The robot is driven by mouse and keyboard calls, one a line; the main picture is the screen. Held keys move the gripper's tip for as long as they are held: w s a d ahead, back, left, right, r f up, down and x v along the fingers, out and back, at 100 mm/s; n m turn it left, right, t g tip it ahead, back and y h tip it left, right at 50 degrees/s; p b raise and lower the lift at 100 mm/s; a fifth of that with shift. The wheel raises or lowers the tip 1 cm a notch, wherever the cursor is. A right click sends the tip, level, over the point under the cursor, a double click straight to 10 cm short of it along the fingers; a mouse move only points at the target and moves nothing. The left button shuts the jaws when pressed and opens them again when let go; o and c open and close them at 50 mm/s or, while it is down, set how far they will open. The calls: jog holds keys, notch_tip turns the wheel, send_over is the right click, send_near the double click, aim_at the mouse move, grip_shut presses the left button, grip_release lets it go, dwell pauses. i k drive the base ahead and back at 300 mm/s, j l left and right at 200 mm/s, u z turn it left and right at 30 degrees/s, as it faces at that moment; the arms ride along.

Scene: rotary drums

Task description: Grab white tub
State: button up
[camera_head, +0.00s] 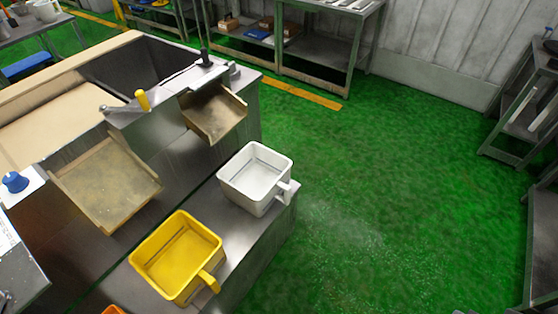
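The white tub (240,183) is a square, open container with a handle on its right side. It stands upright near the right end of the grey metal ledge (236,226), below a metal chute, and looks empty. A yellow tub (172,275) of similar shape, with its handle toward the lower right, stands on the same ledge to the lower left. My gripper is not in view.
Two tilted metal chutes (105,184) and (214,116) jut from the machine above the ledge. An orange item (113,310) shows at the bottom edge. The green floor (390,190) to the right is clear. Metal shelves (325,60) stand at the back and right.

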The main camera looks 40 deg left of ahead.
aim_at(258, 176)
jog(key=i+u, duration=0.2)
jog(key=i, duration=0.4)
jog(key=i+l+u, duration=0.25)
jog(key=i, duration=0.3)
jog(key=i+j+u, duration=0.15)
jog(key=u, duration=0.25)
jog(key=i+u, duration=0.6)
jog(key=u, duration=0.15)
jog(key=i+l+u, duration=0.1)
jog(key=i+u, duration=0.4)
jog(key=u, duration=3.6)
